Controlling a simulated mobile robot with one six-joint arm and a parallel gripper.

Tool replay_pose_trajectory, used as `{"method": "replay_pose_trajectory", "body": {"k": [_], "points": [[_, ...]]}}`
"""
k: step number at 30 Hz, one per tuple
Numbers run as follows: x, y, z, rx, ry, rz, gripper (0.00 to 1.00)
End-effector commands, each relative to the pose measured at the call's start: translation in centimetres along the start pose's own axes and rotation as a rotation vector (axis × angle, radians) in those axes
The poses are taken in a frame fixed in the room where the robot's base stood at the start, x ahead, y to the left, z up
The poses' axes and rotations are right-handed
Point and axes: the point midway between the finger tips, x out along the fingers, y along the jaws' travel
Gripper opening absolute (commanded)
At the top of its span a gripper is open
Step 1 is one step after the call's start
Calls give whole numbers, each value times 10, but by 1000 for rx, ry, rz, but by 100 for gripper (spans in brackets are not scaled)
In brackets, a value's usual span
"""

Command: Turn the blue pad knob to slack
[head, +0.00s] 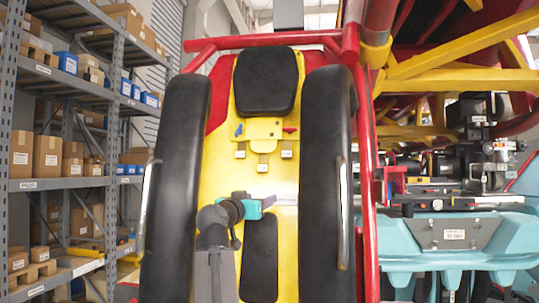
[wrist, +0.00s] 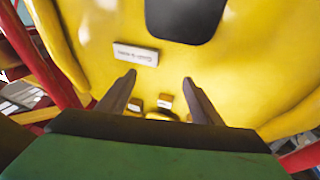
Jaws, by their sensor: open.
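A small blue piece (head: 239,130), which may be the blue pad knob, sits at the left of a yellow plate (head: 263,127) below the black headrest pad. It is too small in the head view to read its setting. A red piece (head: 290,129) sits at the plate's right. My gripper (head: 272,201) is lower on the yellow seat back, near the lower black pad, clear of the blue piece. In the wrist view my gripper (wrist: 158,78) is open and empty, its dark fingers spread over the yellow surface. No blue shows there.
Black side bolsters (head: 182,160) and (head: 328,160) flank the seat back, with a red frame (head: 260,42) around it. In the wrist view a white label (wrist: 136,53) lies beyond the left finger. Shelves with boxes (head: 22,150) stand left.

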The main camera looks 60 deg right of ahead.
Motion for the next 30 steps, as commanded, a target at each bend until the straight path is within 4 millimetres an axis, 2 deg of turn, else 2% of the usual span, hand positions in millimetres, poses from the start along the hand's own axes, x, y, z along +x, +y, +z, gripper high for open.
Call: {"method": "replay_pose_trajectory", "body": {"k": [14,30], "points": [[-9,24,-13,-404,64,149,59],[-26,50,-37,-867,97,352,59]]}}
